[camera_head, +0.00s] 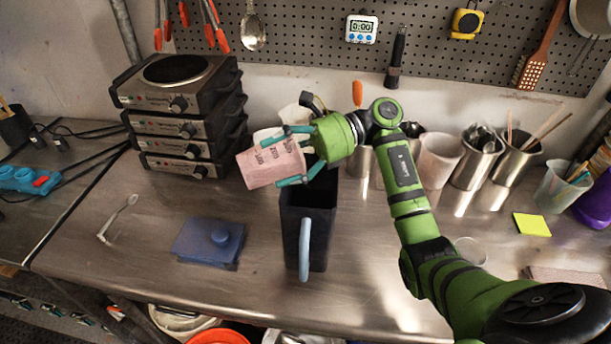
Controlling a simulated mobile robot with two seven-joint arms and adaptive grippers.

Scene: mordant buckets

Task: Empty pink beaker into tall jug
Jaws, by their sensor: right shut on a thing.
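The pink beaker (268,166) is held in the air by my right gripper (291,157), whose teal fingers are shut around its right part. The beaker is tilted far over, close to lying on its side, and its printed markings face me. I cannot see whether anything is inside it. The tall jug (309,230) is dark, square-sided and open at the top, with a grey-blue handle (304,250) towards me. It stands upright on the steel bench, below and just right of the beaker. My left gripper is not in view.
Stacked hot plates (185,115) stand at the back left. Steel containers with utensils (478,158) line the back right. The bench's front middle is clear.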

